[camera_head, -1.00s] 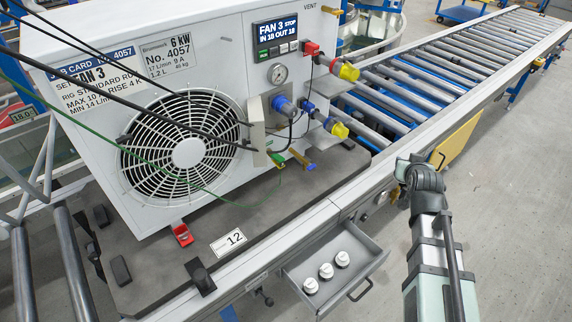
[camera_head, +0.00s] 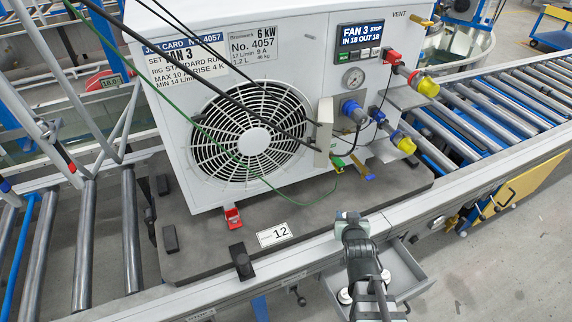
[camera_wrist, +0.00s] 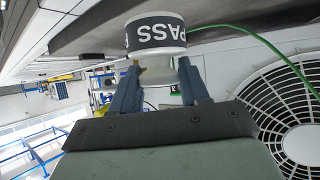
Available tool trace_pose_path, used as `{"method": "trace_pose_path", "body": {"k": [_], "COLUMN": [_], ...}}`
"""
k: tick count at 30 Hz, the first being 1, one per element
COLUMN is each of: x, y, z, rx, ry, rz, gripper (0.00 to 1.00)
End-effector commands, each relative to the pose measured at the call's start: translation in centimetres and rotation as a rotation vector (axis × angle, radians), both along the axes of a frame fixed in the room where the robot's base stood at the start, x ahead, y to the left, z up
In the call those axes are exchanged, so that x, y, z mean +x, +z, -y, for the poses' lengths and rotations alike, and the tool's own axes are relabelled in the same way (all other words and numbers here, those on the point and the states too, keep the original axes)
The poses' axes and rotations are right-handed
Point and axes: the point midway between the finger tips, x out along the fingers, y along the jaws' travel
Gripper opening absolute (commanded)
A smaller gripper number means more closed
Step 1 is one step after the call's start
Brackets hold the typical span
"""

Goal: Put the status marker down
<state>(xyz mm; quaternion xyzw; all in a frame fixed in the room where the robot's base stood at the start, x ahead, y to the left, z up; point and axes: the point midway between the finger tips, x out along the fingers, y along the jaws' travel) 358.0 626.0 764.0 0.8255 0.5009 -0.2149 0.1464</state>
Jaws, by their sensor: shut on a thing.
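The status marker (camera_wrist: 156,35), a white round piece with a black band reading "PASS", shows in the wrist view between my gripper's (camera_wrist: 158,78) two blue-grey fingers, which are shut on it. In the head view my gripper (camera_head: 350,222) is at the conveyor's front rail, right of the "12" label; the held marker cannot be made out there. An open grey drawer (camera_head: 405,268) lies under my arm, with white markers (camera_head: 345,296) partly hidden in it.
The white fan unit (camera_head: 200,150) stands on a dark grey board (camera_head: 205,255), with hoses, a green cable and yellow-capped connectors (camera_head: 428,87) at its right.

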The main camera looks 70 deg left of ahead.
Motion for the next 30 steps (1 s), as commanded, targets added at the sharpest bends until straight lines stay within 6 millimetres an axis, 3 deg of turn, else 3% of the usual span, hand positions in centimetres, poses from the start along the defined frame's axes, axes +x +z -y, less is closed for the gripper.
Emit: {"method": "trace_pose_path", "body": {"k": [1, 4, 15, 22, 30], "x": [-1.8, -4.4, -11.6, -11.9, -11.1], "y": [-0.8, -2.0, -5.7, -5.5, -2.5], "z": [-0.3, -0.7, -0.7, -0.5, -2.0], "rx": [-0.002, -0.003, -0.010, -0.011, -0.019], "ry": [0.025, 0.065, 0.185, 0.216, 0.275], "rz": [-0.001, -0.001, 0.002, 0.005, 0.010], "gripper": [0.08, 0.08, 0.08, 0.08, 0.08]}}
